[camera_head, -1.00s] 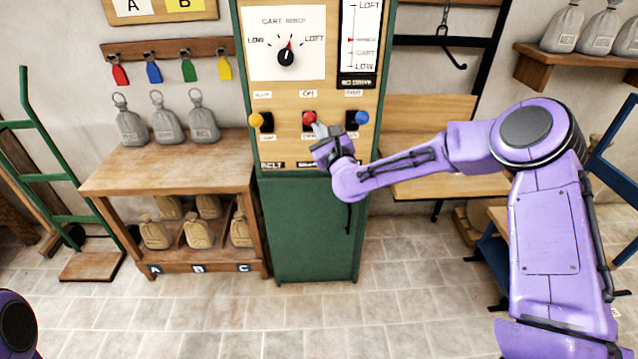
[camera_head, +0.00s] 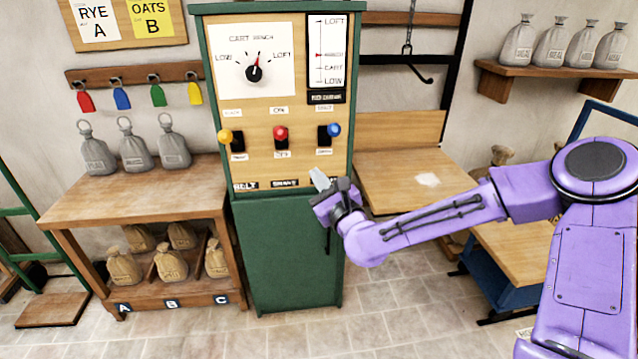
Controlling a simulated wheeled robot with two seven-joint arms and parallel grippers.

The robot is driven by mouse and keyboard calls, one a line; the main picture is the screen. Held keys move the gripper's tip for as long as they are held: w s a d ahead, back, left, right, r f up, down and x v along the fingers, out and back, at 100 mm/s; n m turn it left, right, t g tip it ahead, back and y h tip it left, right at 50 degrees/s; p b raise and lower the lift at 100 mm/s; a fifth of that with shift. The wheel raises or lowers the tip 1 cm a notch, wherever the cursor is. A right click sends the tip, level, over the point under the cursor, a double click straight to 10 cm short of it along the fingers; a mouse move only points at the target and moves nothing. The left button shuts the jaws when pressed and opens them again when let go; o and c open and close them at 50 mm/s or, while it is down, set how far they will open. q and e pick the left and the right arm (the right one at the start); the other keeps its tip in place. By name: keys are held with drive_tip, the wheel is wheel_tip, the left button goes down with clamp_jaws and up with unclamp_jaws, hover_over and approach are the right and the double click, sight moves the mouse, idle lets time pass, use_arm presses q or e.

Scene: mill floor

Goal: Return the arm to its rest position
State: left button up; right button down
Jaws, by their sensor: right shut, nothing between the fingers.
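My right gripper (camera_head: 320,181) is shut and empty. It is in front of the lower right part of the green control cabinet (camera_head: 285,255), below the row of levers, and looks apart from them. My purple right arm reaches in from the right side of the picture. On the panel are a yellow-knobbed lever (camera_head: 226,137), a red-knobbed lever (camera_head: 281,133) and a blue-knobbed lever (camera_head: 333,130). My left gripper is out of view.
A wooden bench (camera_head: 140,196) with grey weights and sacks stands left of the cabinet. A wooden table (camera_head: 405,178) is behind my right forearm. A shelf (camera_head: 560,73) with grey sacks hangs at upper right. The tiled floor (camera_head: 400,318) in front is clear.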

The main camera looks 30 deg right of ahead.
drive_tip(key=shift+a, duration=0.15)
idle(0.3)
drive_tip(key=s+a+f+n+g+h, duration=0.1)
drive_tip(key=s+f+n+g, duration=0.4)
drive_tip(key=f+n, duration=0.55)
drive_tip(key=s+a+f+n+g, duration=0.1)
drive_tip(key=s+f+n+g, duration=0.45)
drive_tip(key=f, duration=0.85)
drive_tip(key=s+d+f+n+g, duration=0.1)
drive_tip(key=s+f+n+g, duration=0.1)
drive_tip(key=s+f, duration=0.3)
drive_tip(key=s+f+n+g+h, duration=0.1)
drive_tip(key=s+f+n, duration=0.3)
drive_tip(key=s, duration=0.8)
drive_tip(key=s+d+f+n+g, duration=0.1)
drive_tip(key=s+f+n+g, duration=0.2)
drive_tip(key=s+f, duration=0.4)
drive_tip(key=shift+s+d+h, duration=0.3)
drive_tip(key=shift+s+h, duration=0.1)
drive_tip(key=shift+s, duration=0.8)
drive_tip(key=shift+f, duration=0.1)
